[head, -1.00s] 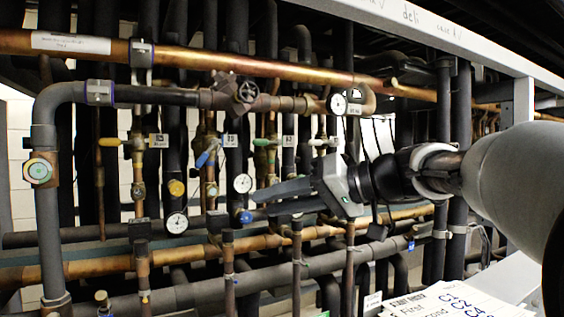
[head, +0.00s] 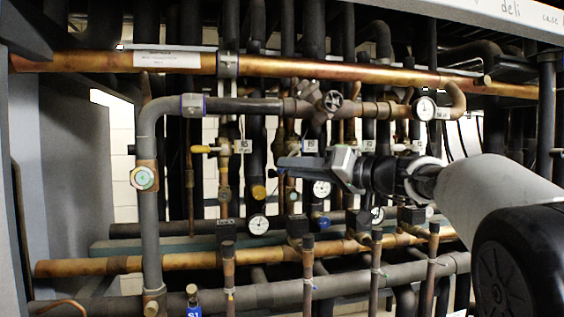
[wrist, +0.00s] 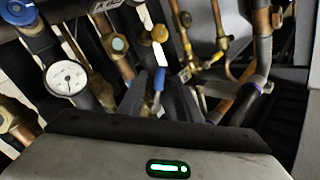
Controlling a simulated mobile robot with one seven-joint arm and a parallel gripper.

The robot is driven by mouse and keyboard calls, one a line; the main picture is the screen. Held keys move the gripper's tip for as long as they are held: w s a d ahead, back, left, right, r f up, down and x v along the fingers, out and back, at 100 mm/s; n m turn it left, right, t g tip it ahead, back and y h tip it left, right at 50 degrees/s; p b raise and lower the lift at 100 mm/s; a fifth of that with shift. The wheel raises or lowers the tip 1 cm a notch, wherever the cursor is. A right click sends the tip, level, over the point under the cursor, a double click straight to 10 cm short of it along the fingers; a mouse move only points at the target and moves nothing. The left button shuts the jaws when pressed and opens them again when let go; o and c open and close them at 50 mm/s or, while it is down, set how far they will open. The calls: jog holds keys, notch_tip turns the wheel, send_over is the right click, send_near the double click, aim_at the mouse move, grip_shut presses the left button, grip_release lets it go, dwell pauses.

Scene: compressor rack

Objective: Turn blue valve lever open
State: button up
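The blue valve lever (wrist: 158,82) shows in the wrist view, just ahead of my gripper (wrist: 155,98), in the gap between its two dark fingers. The fingers look apart, with one on each side of the lever; I cannot tell whether either touches it. In the head view my gripper (head: 284,164) reaches left in front of the valve row, and the lever is hidden behind its fingers. The lever's valve body is not clear in either view.
A white gauge (wrist: 66,78) and brass fittings lie close to the gripper in the wrist view. A yellow-handled valve (head: 212,149) is to the left. A copper pipe (head: 375,71) runs above, and several vertical pipe stubs stand below.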

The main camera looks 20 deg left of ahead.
jog(key=shift+p+x, duration=0.4)
jog(key=shift+x, duration=1.65)
grip_shut()
